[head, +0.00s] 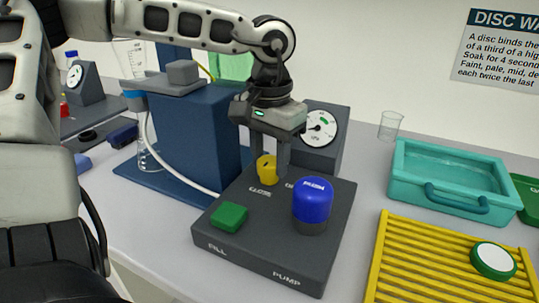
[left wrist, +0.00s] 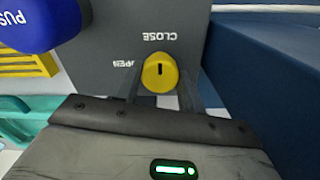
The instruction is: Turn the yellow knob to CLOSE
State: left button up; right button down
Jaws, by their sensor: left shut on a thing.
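The yellow knob (head: 266,169) stands on the dark grey control box (head: 262,220), behind the green FILL button and the blue PUMP button. My left gripper (head: 269,158) reaches down from above and is shut on the knob. In the left wrist view the knob (left wrist: 160,73) sits between the two fingers. Its dark slot mark runs in line with the CLOSE label (left wrist: 158,32). The OPEN label (left wrist: 127,63) lies to the left of the knob, partly hidden. My right gripper is not in view.
The blue PUMP button (head: 312,200) and green FILL button (head: 230,216) are close by on the box. A gauge (head: 320,128) stands behind it, and a blue stand (head: 195,130) with a white tube to its left. A teal tray (head: 400,180) and yellow rack (head: 420,262) lie to the right.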

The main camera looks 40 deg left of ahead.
aim_at(269, 161)
pick_arm(q)
jog(key=o, duration=1)
notch_tip(269, 161, up, 16)
jog(key=shift+r+p, duration=0.1)
jog(key=shift+p, duration=0.65)
jog(key=shift+s, duration=0.1)
